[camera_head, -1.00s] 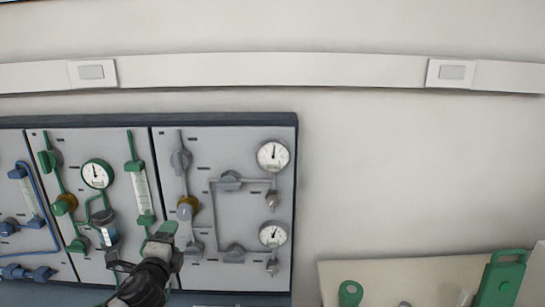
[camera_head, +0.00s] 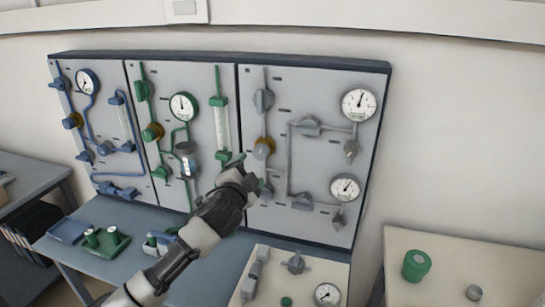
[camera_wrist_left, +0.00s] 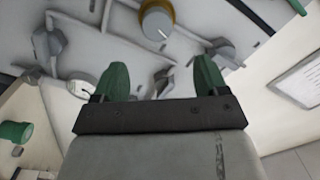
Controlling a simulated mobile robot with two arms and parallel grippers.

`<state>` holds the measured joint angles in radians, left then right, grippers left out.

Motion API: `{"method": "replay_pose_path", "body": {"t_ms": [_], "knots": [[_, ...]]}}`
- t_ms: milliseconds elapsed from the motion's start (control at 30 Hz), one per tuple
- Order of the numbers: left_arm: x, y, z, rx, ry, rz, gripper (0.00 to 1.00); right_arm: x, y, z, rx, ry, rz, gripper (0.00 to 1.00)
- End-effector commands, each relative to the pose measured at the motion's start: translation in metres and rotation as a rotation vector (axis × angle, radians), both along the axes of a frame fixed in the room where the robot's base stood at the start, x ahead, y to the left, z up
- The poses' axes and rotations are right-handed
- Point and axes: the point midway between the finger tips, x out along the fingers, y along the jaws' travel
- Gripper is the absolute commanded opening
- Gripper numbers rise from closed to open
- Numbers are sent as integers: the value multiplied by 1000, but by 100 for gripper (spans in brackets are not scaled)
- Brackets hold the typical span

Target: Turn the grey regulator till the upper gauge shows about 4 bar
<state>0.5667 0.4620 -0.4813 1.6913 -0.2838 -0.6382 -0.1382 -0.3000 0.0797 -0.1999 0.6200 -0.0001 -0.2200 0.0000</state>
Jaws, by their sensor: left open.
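The grey regulator (camera_head: 262,149), a round knob with a brass-coloured collar, sits on the right-hand grey panel. It also shows at the top of the left wrist view (camera_wrist_left: 156,23). The upper gauge (camera_head: 359,104) is a white dial at the panel's upper right. Its needle points up and slightly right; its figures are too small to read. My left gripper (camera_head: 240,166) is just below and left of the regulator in the head view. In the wrist view its green fingers (camera_wrist_left: 161,76) are apart, with nothing between them and the regulator beyond. My right gripper is out of view.
A lower gauge (camera_head: 345,187) and several grey valves, such as the one above the regulator (camera_head: 263,100), share the panel. Green and blue panels stand left. Below are a blue-grey bench (camera_head: 150,215) and a board with another gauge (camera_head: 327,294). A cream table (camera_head: 450,250) stands right.

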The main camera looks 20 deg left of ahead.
Motion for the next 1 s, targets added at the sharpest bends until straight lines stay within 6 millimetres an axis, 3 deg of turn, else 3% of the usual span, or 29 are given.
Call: {"method": "replay_pose_path", "body": {"t_ms": [33,100,200,300,467,1000], "knots": [[0,-2,-14,-200,1,-2,74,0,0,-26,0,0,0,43],[-1,0,-13,-453,9,-6,74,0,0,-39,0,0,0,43],[-2,3,-12,-719,18,-13,74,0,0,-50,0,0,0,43],[-3,5,-9,-857,24,-17,74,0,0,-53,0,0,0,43],[8,6,-4,-889,25,-19,74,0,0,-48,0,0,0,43],[87,3,-5,-882,25,-18,74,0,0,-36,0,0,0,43]]}}
